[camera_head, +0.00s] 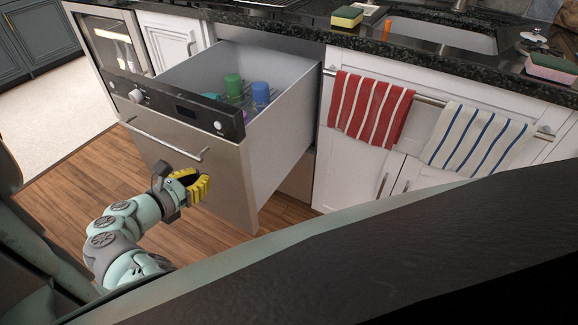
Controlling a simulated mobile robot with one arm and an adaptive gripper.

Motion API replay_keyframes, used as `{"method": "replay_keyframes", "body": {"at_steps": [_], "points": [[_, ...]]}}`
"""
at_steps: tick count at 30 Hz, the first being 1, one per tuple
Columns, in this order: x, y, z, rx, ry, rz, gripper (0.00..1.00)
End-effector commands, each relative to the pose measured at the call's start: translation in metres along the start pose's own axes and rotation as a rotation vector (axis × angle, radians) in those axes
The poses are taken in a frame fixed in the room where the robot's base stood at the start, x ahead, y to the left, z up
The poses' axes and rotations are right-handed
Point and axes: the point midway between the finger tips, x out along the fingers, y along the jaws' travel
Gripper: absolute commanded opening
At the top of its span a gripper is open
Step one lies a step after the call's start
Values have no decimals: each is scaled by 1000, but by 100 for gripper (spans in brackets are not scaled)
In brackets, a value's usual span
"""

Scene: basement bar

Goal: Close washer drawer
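The washer drawer (215,170) is pulled far out from under the counter. It has a steel front, a black control strip (180,105) along the top and a bar handle (165,140). Inside it are a green cup (232,84), a blue cup (260,92) and a few smaller items that are partly hidden by the front. My gripper (200,186), with yellow fingers, is close to the outer face of the drawer front, below the handle. I cannot tell whether it touches the front. The fingers look parted, with nothing seen between them.
White cabinets (360,170) stand right of the drawer, with a rail holding a red striped towel (370,108) and a blue striped towel (476,138). A dark countertop (420,60) with a sink (440,34) and sponges lies above. Wooden floor (105,180) is open at left.

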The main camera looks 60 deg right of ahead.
Motion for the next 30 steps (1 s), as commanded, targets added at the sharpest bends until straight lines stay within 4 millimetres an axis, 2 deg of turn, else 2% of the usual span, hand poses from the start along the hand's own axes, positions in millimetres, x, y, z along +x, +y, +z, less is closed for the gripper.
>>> {"method": "replay_keyframes", "body": {"at_steps": [3,7,23,30], "points": [[18,-2,7,4,-2,-7,0],[28,-2,9,1,-1,-5,0],[33,-1,11,1,0,-2,0],[48,-1,17,4,-3,-4,0]]}}
